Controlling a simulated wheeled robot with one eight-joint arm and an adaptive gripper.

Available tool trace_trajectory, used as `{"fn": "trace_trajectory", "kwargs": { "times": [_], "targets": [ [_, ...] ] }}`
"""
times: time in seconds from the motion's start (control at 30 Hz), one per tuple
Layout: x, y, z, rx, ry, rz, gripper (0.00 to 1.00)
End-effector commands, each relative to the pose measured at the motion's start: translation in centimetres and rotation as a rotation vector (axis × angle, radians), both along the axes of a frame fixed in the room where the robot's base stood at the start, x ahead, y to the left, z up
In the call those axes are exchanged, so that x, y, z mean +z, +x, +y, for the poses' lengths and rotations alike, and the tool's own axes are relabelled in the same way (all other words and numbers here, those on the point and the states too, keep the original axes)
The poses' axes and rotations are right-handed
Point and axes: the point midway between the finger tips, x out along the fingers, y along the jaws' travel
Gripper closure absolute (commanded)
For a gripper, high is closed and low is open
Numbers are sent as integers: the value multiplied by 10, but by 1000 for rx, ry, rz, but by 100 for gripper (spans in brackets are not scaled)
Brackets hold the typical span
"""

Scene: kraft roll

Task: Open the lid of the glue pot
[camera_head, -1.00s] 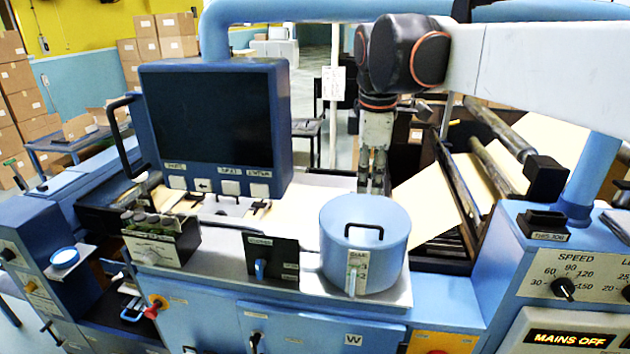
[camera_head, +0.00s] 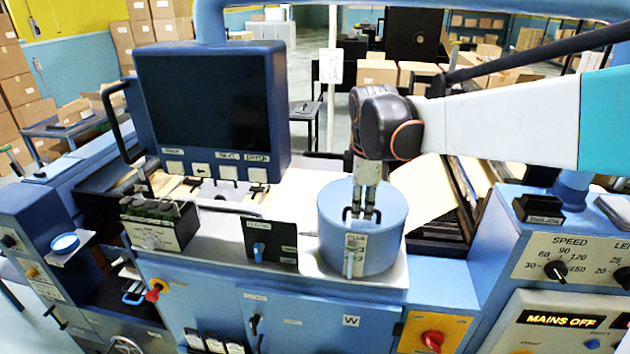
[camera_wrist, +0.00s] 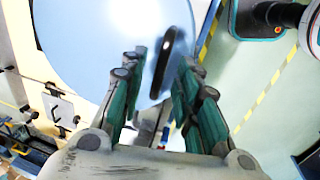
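The glue pot (camera_head: 362,245) is a blue cylinder on a pale metal plate, with a labelled tag and tap on its front. Its round blue lid (camera_head: 385,205) sits flat on top. Whether the handle is fully between the pads in depth is hard to tell.
A dark monitor (camera_head: 210,105) stands left of the pot. A black switch panel (camera_head: 271,239) is just beside it. The speed control panel (camera_head: 570,255) rises to the right. A black box of bottles (camera_head: 160,224) stands further left.

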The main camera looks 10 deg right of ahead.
Motion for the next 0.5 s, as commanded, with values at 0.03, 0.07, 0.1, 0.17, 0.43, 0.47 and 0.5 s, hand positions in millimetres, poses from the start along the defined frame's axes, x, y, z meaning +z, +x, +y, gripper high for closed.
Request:
{"fn": "trace_trajectory", "kwargs": {
  "times": [0.03, 0.07, 0.1, 0.17, 0.43, 0.47, 0.5],
  "targets": [
    [0, 1, 0, 0, 0, 0, 70],
    [0, 1, 0, 0, 0, 0, 70],
    [0, 1, 0, 0, 0, 0, 70],
    [0, 1, 0, 0, 0, 0, 82],
    [0, 1, 0, 0, 0, 0, 100],
    [0, 1, 0, 0, 0, 1, 100],
    [1, 1, 0, 0, 1, 3, 100]
  ]
}}
